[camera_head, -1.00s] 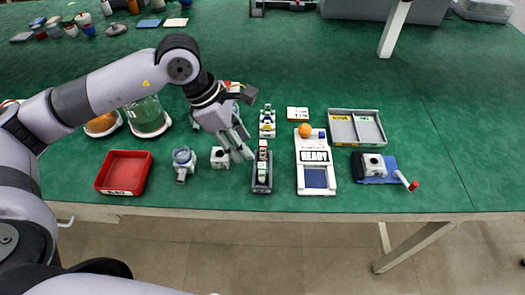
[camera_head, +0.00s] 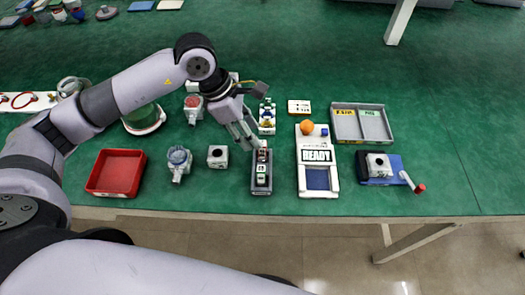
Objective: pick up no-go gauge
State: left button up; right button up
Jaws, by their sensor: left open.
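A small dark grey holder (camera_head: 260,187) stands near the front edge of the green table. In it is a white and green piece (camera_head: 261,173), and at its far end a small piece with red (camera_head: 263,145), which may be the no-go gauge; I cannot read any marking. My left gripper (camera_head: 250,146) is open and points down at the far end of the holder, just left of the red piece. Its fingers partly cover that end, and I cannot tell whether they touch anything. My right gripper is not in view.
Left of the holder stand a white block (camera_head: 218,156), a grey pump-like part (camera_head: 179,162) and a red tray (camera_head: 117,173). Right of it are a white READY device (camera_head: 317,156), a grey divided tray (camera_head: 372,110) and a blue-based fixture (camera_head: 381,180). The table's far right is clear.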

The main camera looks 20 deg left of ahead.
aim_at(262, 153)
pick_arm(q)
jog(key=p+x, duration=0.1)
jog(key=x, duration=0.5)
jog(key=shift+s+d+f+p, duration=0.1)
jog(key=shift+d+f+p, duration=0.2)
jog(key=shift+p, duration=0.1)
jog(key=shift+d+f, duration=0.1)
jog(key=shift+f, duration=0.2)
grip_shut()
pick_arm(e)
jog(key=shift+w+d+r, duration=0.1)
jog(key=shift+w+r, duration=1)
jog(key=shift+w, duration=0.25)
